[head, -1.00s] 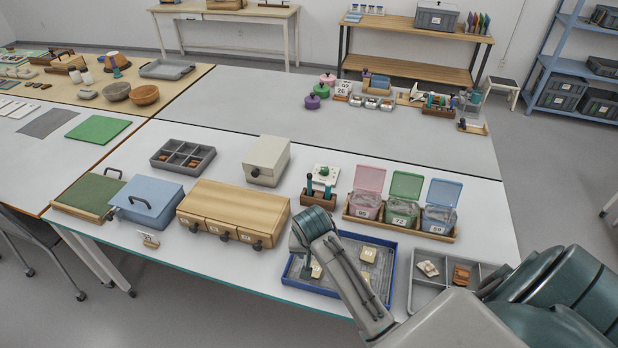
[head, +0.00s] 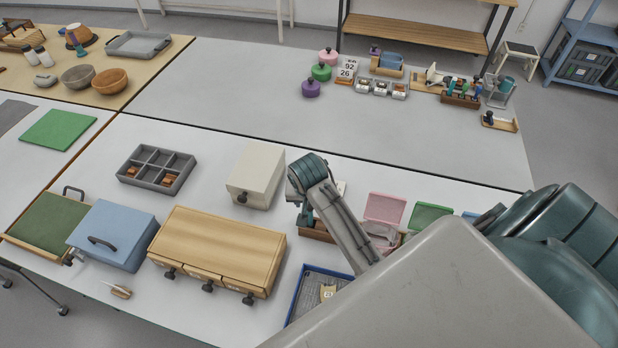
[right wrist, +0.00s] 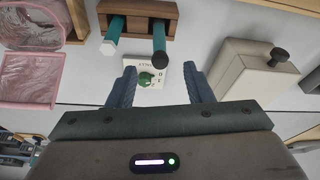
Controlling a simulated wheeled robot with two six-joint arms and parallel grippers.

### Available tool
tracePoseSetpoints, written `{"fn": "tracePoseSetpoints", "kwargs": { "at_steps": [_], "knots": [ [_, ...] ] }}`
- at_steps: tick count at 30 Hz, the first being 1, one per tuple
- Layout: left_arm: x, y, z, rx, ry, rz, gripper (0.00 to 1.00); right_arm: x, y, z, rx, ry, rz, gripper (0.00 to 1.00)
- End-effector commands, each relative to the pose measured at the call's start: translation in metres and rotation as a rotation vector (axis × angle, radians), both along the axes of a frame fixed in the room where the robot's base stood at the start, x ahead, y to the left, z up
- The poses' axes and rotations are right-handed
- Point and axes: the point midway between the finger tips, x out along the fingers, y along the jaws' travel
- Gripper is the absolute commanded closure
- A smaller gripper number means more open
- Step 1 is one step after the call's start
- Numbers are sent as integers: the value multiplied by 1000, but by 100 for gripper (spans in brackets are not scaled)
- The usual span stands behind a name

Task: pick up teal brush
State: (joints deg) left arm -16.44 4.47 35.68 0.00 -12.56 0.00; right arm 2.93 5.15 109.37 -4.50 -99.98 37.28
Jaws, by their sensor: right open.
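In the right wrist view, two teal-handled tools stand in a wooden block (right wrist: 137,18). One tool (right wrist: 112,36) has a pale hexagonal end, the other (right wrist: 160,42) a dark round end; I cannot tell which is the teal brush. My right gripper (right wrist: 162,70) is open and empty, apart from both tools, with its fingers pointing towards the block. A white card with a green knob (right wrist: 148,79) shows between the fingers. In the head view, my right arm hides much of the block (head: 318,231). My left gripper is not in view.
A beige box (head: 256,177) stands left of the block, and a wooden drawer unit (head: 222,240) stands nearer. A pink lidded box (head: 384,208) is close on the right. A blue-rimmed tray (head: 300,284) lies in front.

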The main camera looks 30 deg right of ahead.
Motion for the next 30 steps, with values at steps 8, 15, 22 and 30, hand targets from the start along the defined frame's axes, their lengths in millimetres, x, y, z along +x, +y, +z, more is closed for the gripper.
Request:
{"fn": "tracePoseSetpoints", "kwargs": {
  "at_steps": [8,15,22,30],
  "knots": [
    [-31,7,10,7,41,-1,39,8,-7,-39,-1,5,-1,54],
    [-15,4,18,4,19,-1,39,11,-9,-54,0,4,-1,54],
    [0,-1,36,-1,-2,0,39,17,-13,-82,0,5,0,54],
    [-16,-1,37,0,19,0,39,20,-15,-100,0,3,-1,54]
  ]
}}
